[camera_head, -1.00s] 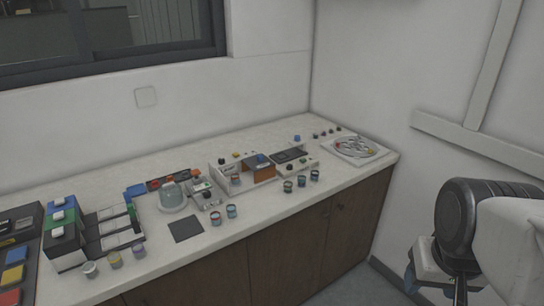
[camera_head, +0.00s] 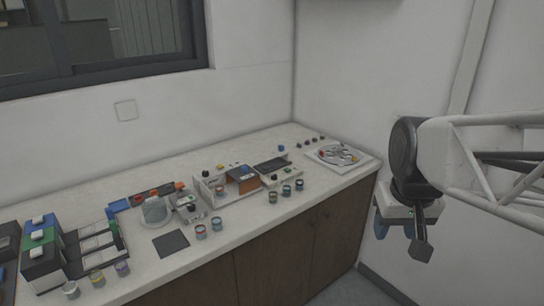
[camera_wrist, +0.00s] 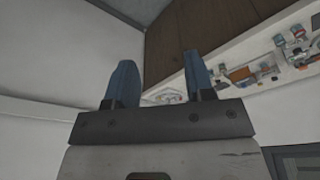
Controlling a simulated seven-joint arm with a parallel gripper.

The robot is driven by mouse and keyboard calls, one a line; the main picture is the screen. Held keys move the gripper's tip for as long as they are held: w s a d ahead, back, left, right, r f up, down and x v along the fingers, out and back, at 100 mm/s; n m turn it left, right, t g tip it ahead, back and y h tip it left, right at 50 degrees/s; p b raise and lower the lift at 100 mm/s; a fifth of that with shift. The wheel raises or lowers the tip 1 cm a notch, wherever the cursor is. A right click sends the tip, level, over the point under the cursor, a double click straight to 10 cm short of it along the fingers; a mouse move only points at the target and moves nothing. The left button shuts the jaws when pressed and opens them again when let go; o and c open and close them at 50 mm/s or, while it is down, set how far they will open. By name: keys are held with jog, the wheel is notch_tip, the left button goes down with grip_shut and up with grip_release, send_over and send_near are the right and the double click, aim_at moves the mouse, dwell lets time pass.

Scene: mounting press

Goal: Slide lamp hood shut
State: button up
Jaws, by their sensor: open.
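A small orange-brown box with a blue top (camera_head: 243,180) sits in a pale open-fronted housing (camera_head: 206,190) in the middle of the counter. It may be the lamp hood, but at this size I cannot be sure, nor tell how far it is shut. My gripper (camera_head: 395,230) is at the right in the head view, in front of the counter's right end and well apart from the housing. In the wrist view its two blue fingers (camera_wrist: 160,82) are spread with nothing between them. The counter shows small and tilted beyond them.
Several small cans (camera_head: 286,190) stand along the counter front. A dark square pad (camera_head: 171,243) lies left of the housing. A white tray (camera_head: 340,156) is at the right end. Dark racks (camera_head: 42,255) stand at the left. The space in front of the counter is clear.

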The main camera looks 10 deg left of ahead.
jog(key=w+a+r+n, duration=0.1)
jog(key=w+a+r, duration=0.15)
jog(key=w, duration=0.65)
jog(key=w+a+r+n, duration=0.1)
jog(key=w+a, duration=0.3)
jog(key=w, duration=0.5)
jog(key=n+g, duration=0.2)
jog(key=n, duration=0.4)
send_over(244, 167)
jog(key=f, duration=1.7)
jog(key=shift+s+d+f, duration=0.1)
jog(key=shift+d+f, duration=0.15)
jog(key=shift+d, duration=0.15)
jog(key=shift+w+a+f, duration=0.3)
jog(key=shift+a+f, duration=0.1)
jog(key=shift+a, duration=0.1)
jog(key=shift+f, duration=3.9)
